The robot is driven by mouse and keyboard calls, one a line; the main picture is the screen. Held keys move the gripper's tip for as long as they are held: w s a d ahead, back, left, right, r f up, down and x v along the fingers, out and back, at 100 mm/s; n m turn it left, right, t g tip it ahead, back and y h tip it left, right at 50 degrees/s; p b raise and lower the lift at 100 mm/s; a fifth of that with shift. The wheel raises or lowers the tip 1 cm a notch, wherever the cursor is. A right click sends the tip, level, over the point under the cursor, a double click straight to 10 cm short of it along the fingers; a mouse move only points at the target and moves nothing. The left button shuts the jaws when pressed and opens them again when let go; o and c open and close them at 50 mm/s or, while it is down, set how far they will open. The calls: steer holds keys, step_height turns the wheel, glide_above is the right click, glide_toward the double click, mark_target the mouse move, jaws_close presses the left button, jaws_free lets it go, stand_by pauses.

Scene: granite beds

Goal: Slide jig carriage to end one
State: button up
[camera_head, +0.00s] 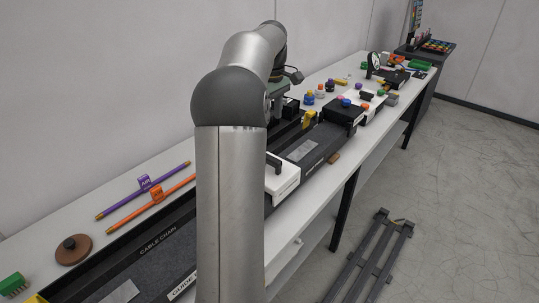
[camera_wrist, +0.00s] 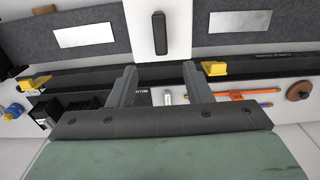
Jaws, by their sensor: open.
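The jig carriage (camera_head: 286,182) looks like a white block with a black handle, sitting across the dark bed and partly hidden behind my arm. In the wrist view the white carriage (camera_wrist: 178,48) lies between two grey bed sections, with its black handle (camera_wrist: 159,33) near the top centre. My gripper (camera_wrist: 160,72) is open and empty. Its two fingers point toward the carriage, one on each side of the handle's line, and the handle appears beyond the tips, apart from them. In the head view the fingertips are hidden. No marking of end one is readable.
Yellow blocks (camera_wrist: 213,68) sit along the dark rail. Purple (camera_head: 140,192) and orange (camera_head: 150,208) rods and a brown disc (camera_head: 74,249) lie behind the bed. A black box (camera_head: 343,112) stands farther along. Floor at right is open around a grey frame (camera_head: 372,255).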

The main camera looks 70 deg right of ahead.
mark_target(271, 157)
step_height(271, 157, down, 14)
steer(key=shift+f+p, duration=0.25)
steer(key=shift+p, duration=0.45)
